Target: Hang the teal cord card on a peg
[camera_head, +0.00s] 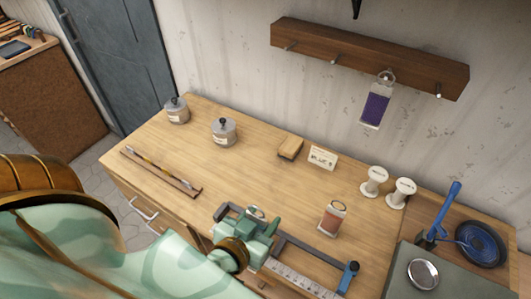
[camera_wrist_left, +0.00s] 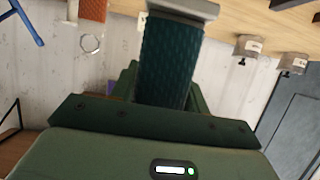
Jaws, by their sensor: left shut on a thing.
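The teal cord card (camera_wrist_left: 168,62) is held in my left gripper (camera_wrist_left: 150,92), as the left wrist view shows. In the head view my left gripper (camera_head: 250,222) is over the front of the workbench, and the card is mostly hidden there. The wooden peg rack (camera_head: 365,55) is on the wall behind the bench, well away from the gripper. It has several pegs. A purple cord card (camera_head: 376,106) hangs by its ring from the third peg from the left. The left peg (camera_head: 290,47), second peg (camera_head: 334,60) and right peg (camera_head: 438,92) are bare. My right gripper is out of view.
White spools (camera_head: 374,181), a label sign (camera_head: 323,158), a wooden block (camera_head: 290,147) and lidded pots (camera_head: 223,131) stand toward the back. A blue-handled tool (camera_head: 440,215) rises at right.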

